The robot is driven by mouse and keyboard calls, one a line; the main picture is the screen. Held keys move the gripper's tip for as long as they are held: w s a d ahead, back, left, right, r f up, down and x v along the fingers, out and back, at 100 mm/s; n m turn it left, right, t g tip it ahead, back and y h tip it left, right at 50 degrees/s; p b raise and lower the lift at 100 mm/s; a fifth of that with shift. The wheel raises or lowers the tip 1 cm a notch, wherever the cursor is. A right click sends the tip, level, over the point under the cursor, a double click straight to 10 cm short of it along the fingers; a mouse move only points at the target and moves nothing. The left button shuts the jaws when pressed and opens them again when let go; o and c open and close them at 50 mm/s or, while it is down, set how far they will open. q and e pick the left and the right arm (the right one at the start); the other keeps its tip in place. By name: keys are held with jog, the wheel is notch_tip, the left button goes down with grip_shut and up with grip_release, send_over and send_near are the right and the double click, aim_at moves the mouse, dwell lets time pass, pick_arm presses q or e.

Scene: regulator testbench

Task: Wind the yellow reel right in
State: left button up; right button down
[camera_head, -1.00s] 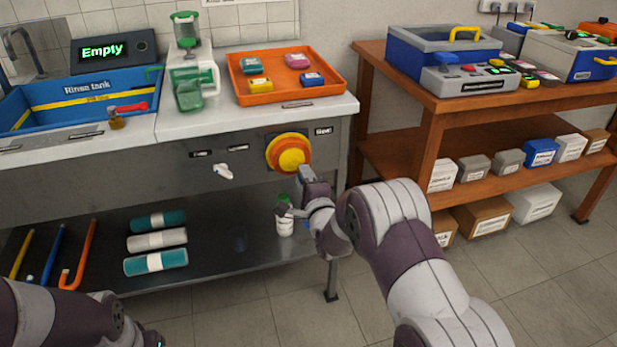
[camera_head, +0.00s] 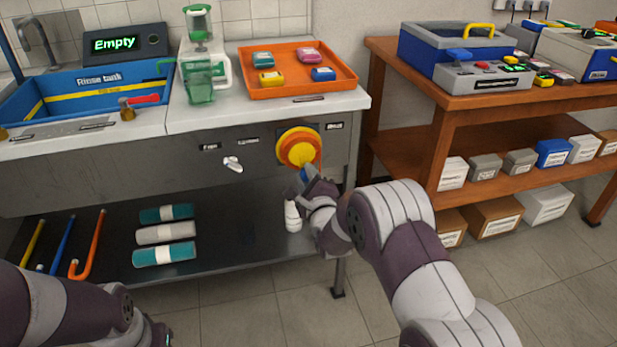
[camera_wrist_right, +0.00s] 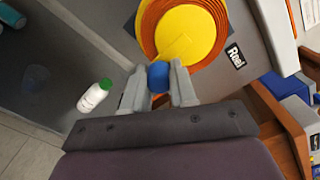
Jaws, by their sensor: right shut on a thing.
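The yellow reel (camera_head: 300,150), wound with orange hose, is mounted on the front panel of the grey bench. In the right wrist view the reel (camera_wrist_right: 187,32) fills the top middle, beside a "Reel" label (camera_wrist_right: 235,57). A blue knob (camera_wrist_right: 158,76) stands out at the reel's lower edge in that view. My right gripper (camera_wrist_right: 159,88) is shut on this knob, with one finger on each side. In the head view my right gripper (camera_head: 309,174) is just below the reel's middle. My left arm shows at the lower left, but its gripper is out of frame.
A white bottle (camera_head: 292,217) stands on the lower shelf (camera_head: 225,235) close to my right gripper. A white tap handle (camera_head: 232,164) sticks out of the panel, left of the reel. A wooden table (camera_head: 450,118) stands to the right. An orange tray (camera_head: 290,92) is on the bench top.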

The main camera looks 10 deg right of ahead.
jog(key=shift+f, duration=0.1)
jog(key=c, duration=0.9)
grip_release()
jog(key=s+p, duration=0.3)
jog(key=s, duration=0.9)
jog(key=shift+s+d, duration=0.2)
jog(key=shift+s, duration=0.2)
